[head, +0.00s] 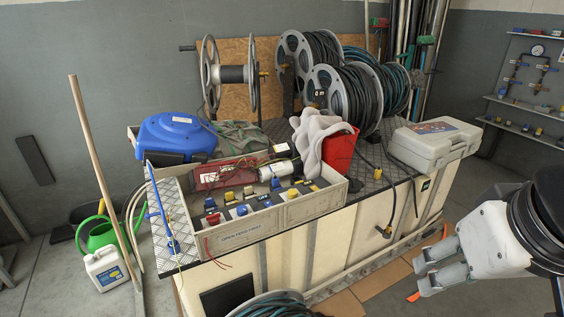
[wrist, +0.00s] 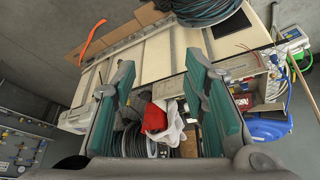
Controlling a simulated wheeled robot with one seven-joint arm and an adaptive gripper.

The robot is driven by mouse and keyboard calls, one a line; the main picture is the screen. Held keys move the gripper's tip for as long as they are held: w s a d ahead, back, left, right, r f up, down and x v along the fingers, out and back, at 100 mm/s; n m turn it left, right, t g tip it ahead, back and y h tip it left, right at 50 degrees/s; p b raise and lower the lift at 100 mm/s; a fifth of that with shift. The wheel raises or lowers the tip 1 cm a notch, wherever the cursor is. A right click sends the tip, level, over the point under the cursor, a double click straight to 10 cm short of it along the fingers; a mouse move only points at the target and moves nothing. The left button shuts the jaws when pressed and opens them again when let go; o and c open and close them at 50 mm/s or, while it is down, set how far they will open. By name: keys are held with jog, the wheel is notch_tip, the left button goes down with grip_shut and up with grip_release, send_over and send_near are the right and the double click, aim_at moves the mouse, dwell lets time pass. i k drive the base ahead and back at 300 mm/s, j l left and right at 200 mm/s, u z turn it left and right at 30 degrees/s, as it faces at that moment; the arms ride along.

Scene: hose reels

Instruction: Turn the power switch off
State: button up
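I cannot single out the power switch with certainty. A long grey open tray (head: 240,231) on the bench's front edge holds small blue, yellow, red and black fittings, too small to identify as switches. The tray also shows at right in the wrist view (wrist: 235,63), which looks upside down. My gripper (head: 420,272) is at the right of the head view, in front of and to the right of the bench, apart from it. In the wrist view its two green-padded fingers (wrist: 158,66) are spread wide with nothing held between them.
The bench (head: 335,235) carries hose reels (head: 345,95), a blue round case (head: 178,133), a red container with grey cloth (head: 340,148) and a grey toolbox (head: 433,143). A coiled hose (head: 275,306) lies at the front. A wooden pole (head: 100,165) leans at left. Wall shelves (head: 525,100) stand at right.

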aim_at(213, 220)
jog(key=i+u, duration=0.1)
jog(key=u, duration=0.25)
jog(key=i+l+u, duration=0.1)
jog(key=u, duration=0.2)
jog(key=i+l+u, duration=0.1)
jog(key=u, duration=0.25)
jog(key=l, duration=0.1)
